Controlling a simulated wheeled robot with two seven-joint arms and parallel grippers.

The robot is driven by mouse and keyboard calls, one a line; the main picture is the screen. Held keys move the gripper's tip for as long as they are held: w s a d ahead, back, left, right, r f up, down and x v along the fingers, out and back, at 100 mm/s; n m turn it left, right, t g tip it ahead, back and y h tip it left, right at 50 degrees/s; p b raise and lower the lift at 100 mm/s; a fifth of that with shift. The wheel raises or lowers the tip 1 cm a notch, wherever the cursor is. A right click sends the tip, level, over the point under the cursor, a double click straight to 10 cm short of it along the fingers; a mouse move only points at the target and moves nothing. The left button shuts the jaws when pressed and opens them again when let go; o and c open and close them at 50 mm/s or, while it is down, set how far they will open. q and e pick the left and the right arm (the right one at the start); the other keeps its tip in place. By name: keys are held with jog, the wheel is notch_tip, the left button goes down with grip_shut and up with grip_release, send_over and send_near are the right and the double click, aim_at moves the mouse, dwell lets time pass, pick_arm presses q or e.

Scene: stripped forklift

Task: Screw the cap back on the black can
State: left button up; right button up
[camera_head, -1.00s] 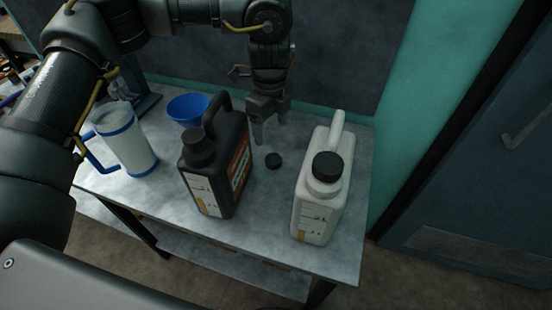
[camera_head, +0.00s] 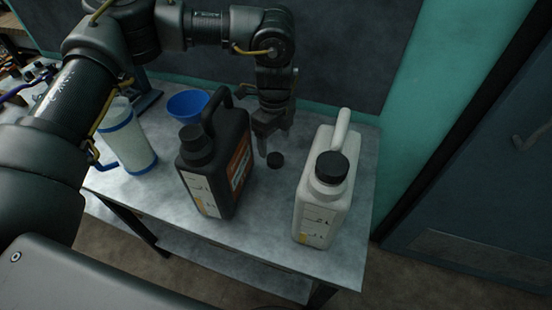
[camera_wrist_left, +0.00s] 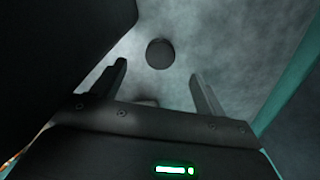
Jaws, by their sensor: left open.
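The black can (camera_head: 222,165), with an orange and white label, stands upright on the table. Its dark round mouth (camera_head: 196,141) faces up; I cannot tell if anything covers it. A small round black cap (camera_head: 275,159) lies on the table between the black can and a white can. My left gripper (camera_head: 273,145) points down just behind the cap, beside the black can's handle. It is open and empty. In the left wrist view the cap (camera_wrist_left: 160,53) lies just beyond the open fingertips (camera_wrist_left: 159,72), roughly centred between them. My right gripper is not in view.
A white can (camera_head: 324,200) with a black cap stands at the right on the grey table (camera_head: 255,235). A blue funnel (camera_head: 188,104) and a clear jug with blue bands (camera_head: 128,145) are at the left. A dark panel rises behind the table.

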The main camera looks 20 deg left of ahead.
aim_at(276, 159)
pick_arm(q)
jog(key=shift+f, duration=0.55)
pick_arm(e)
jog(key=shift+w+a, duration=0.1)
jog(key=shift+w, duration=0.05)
pick_arm(q)
jog(key=shift+f, duration=0.15)
jog(key=f, duration=0.3)
jog(key=f+p, duration=0.1)
jog(key=shift+d+f, duration=0.15)
jog(key=shift+d, duration=0.15)
jog(key=shift+f, duration=0.25)
jog(key=shift+s, duration=0.1)
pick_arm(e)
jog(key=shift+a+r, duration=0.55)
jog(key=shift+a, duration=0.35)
